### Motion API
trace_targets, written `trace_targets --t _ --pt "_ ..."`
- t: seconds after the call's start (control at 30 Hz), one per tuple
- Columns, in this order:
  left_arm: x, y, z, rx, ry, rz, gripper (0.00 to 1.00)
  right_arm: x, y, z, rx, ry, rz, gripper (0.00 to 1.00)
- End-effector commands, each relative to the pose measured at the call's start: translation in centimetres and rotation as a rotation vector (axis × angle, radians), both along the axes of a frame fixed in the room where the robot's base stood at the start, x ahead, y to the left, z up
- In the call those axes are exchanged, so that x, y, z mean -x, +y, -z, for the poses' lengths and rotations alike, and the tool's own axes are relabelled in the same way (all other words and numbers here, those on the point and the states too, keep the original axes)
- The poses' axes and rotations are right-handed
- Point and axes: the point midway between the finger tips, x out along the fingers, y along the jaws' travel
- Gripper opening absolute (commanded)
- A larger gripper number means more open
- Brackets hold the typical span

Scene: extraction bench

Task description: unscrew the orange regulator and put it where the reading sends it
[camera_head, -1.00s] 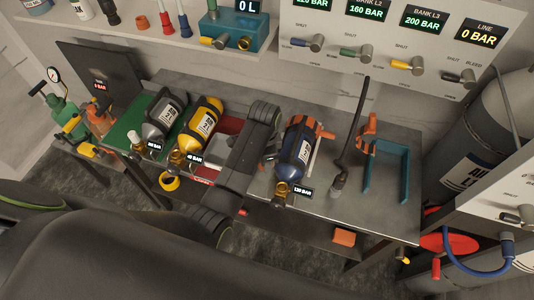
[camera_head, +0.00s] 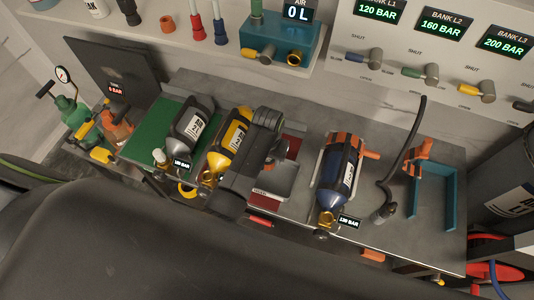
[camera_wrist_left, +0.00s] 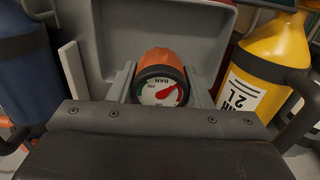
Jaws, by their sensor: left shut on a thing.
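An orange regulator with a round dial gauge (camera_wrist_left: 162,80) sits between the fingers of my left gripper (camera_wrist_left: 163,92) in the left wrist view. The dial is marked BAR and has a red needle; its figure is too small to read. Behind it is a grey tray (camera_wrist_left: 205,15), which shows on the bench in the head view (camera_head: 287,187). In the head view my left gripper (camera_head: 262,150) is above the bench between the yellow cylinder (camera_head: 229,137) and the blue cylinder (camera_head: 338,180); the arm hides the regulator there. My right gripper is not in view.
A grey cylinder (camera_head: 191,130) lies on a green mat (camera_head: 155,130). A black hose (camera_head: 400,160) and a teal bracket (camera_head: 437,195) stand at the right. The back panel (camera_head: 425,40) carries levers and pressure displays. A teal block (camera_head: 280,42) sits on the shelf.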

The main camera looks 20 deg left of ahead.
Motion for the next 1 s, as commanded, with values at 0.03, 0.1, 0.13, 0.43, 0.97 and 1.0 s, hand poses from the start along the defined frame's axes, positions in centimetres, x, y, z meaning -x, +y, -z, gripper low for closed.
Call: trace_targets --t 0.03,0.1,0.13,0.43,0.97,1.0 --pt "0.0 0.1 0.5 -0.001 0.001 0.0 0.14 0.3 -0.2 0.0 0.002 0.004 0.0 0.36" --pt "0.0 0.1 1.4 -0.001 0.001 0.0 0.14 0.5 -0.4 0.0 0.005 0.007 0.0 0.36" --pt "0.0 0.1 1.8 -0.001 0.002 0.001 0.14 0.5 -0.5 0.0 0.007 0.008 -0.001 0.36" --pt "0.0 0.0 5.0 -0.001 -0.001 0.002 0.14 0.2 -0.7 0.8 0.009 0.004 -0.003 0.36" --pt "0.0 0.1 5.9 0.0 -0.002 0.002 0.14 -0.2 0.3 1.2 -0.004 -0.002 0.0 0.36" --pt "0.0 0.1 5.9 0.0 -0.002 0.002 0.14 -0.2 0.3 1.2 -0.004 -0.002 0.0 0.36"
